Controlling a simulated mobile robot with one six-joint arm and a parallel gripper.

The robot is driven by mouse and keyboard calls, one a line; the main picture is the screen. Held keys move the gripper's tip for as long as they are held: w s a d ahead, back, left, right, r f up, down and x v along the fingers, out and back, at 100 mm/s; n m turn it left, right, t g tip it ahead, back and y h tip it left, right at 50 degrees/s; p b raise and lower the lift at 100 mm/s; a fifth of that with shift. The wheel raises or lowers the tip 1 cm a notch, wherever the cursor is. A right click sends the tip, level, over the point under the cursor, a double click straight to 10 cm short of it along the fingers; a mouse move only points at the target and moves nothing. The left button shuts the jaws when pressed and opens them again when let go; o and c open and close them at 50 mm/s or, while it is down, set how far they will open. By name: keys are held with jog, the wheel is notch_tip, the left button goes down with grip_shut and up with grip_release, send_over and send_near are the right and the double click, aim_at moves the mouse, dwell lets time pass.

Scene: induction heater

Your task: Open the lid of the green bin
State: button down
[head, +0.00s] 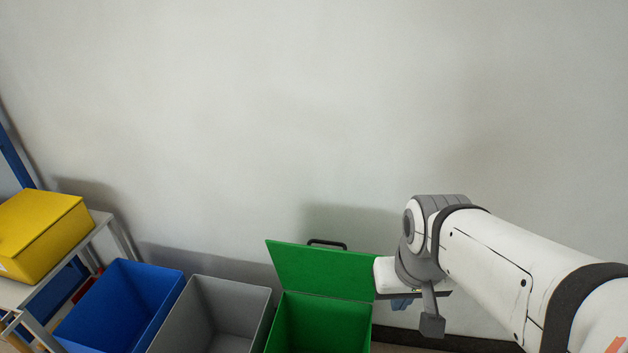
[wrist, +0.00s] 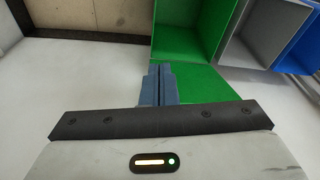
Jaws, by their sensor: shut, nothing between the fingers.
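The green bin (head: 318,325) stands at the lower middle of the head view, and its inside shows. Its green lid (head: 322,271) is raised, leaning up toward the wall, with a dark handle (head: 327,243) at its top edge. My gripper (head: 402,303) is at the lid's right edge, its blue-grey fingers partly hidden by my wrist. In the wrist view the fingers (wrist: 156,83) are shut and empty, beside the edge of the lid (wrist: 203,86). The bin's opening (wrist: 187,30) lies beyond. I cannot tell whether the fingers touch the lid.
A grey bin (head: 212,312) and a blue bin (head: 120,305) stand open to the left of the green one. A yellow box (head: 42,235) sits on a shelf at the far left. The wall (head: 300,110) is close behind the bins.

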jog(key=shift+w+d, duration=0.1)
jog(key=shift+w, duration=0.05)
jog(key=shift+r, duration=0.1)
jog(key=n+t+h+p, duration=0.1)
jog(key=n+t+p, duration=0.15)
jog(key=n, duration=3.15)
send_near(323, 243)
jog(key=shift+t, duration=0.35)
jog(key=b+x, duration=0.1)
jog(key=x, duration=0.1)
jog(key=s+b+x, duration=0.1)
jog(key=x, duration=0.1)
jog(key=b+x, duration=0.1)
jog(key=x, duration=0.1)
jog(key=shift+d+f+b, duration=0.1)
jog(key=shift+f+b, duration=0.2)
jog(key=shift+f, duration=0.35)
